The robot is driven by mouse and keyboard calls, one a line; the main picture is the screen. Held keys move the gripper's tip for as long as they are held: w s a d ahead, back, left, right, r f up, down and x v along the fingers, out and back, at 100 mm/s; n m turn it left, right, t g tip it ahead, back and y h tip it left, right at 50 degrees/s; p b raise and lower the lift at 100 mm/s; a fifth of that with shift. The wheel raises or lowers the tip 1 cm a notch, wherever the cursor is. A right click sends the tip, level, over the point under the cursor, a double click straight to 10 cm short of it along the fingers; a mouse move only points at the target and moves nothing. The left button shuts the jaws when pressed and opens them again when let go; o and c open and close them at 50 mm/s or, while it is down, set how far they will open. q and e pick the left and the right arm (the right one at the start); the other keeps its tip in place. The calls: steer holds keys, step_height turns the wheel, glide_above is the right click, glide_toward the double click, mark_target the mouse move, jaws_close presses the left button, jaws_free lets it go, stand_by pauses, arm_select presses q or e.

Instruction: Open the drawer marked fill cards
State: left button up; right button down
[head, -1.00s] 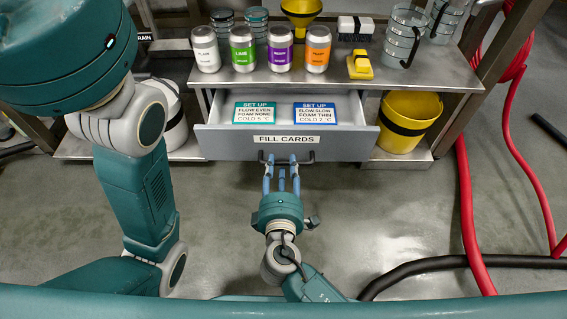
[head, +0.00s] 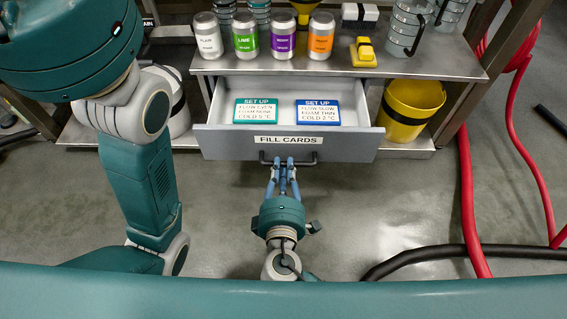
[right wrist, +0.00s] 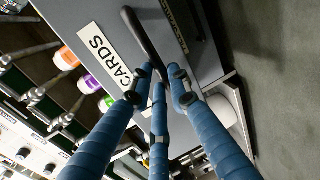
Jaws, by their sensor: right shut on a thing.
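The drawer (head: 218,142) labelled FILL CARDS stands pulled out from under the bench. Inside it lie a green-edged set-up card (head: 256,111) and a blue-edged set-up card (head: 318,113). A dark bar handle (head: 305,159) runs across its front, below the label. My right gripper (head: 284,164) is shut on the handle near its middle. In the right wrist view its blue fingers (right wrist: 160,85) meet at the dark handle (right wrist: 143,35), partly hiding the label. My left arm shows at the left, but its gripper is out of view.
Several cans, one of them lime (head: 245,37), and a yellow block (head: 363,52) stand on the bench top. A yellow bucket (head: 408,110) is right of the drawer. Red hoses (head: 466,200) and a black hose lie on the floor at right.

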steer(key=c, duration=1.6)
jaws_free()
step_height(320, 180, up, 10)
